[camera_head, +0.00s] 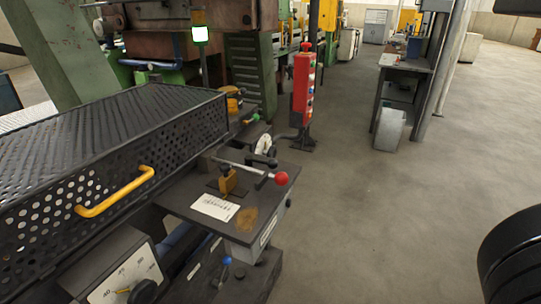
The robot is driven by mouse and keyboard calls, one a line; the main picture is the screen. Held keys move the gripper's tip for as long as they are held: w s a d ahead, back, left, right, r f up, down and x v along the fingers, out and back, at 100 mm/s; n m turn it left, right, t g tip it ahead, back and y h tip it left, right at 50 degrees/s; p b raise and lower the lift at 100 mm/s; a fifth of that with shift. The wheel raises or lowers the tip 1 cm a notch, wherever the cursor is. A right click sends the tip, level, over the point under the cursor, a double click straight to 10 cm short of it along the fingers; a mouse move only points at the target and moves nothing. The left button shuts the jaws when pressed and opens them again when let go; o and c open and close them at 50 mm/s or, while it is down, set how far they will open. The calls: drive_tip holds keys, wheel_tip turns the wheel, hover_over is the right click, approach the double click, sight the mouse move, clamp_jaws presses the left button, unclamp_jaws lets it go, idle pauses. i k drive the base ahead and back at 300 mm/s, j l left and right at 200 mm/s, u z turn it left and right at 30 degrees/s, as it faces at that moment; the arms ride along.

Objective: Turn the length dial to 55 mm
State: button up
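The length dial (128,276) is at the lower left, a pale plate with dark scale marks in a dark housing under the black mesh guard. The picture's bottom edge cuts it off. A black knob (143,292) sits on its lower right part. A small yellow pointer (122,291) lies left of the knob, toward the lower-left marks. The figures are too small to read surely, so I cannot tell the exact setting. My gripper is not in view, and nothing is seen touching the knob.
A perforated black guard (187,118) with a yellow handle (116,192) stands above the dial. Right of it, a dark plate (179,195) carries a red-balled lever (281,178). A red control post (303,88) stands behind. Open floor (385,230) lies to the right.

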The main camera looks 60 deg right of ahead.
sight(272, 152)
drive_tip(key=i+l, duration=0.2)
drive_tip(key=l, duration=0.15)
drive_tip(key=i+l+z, duration=0.1)
drive_tip(key=z, duration=1.65)
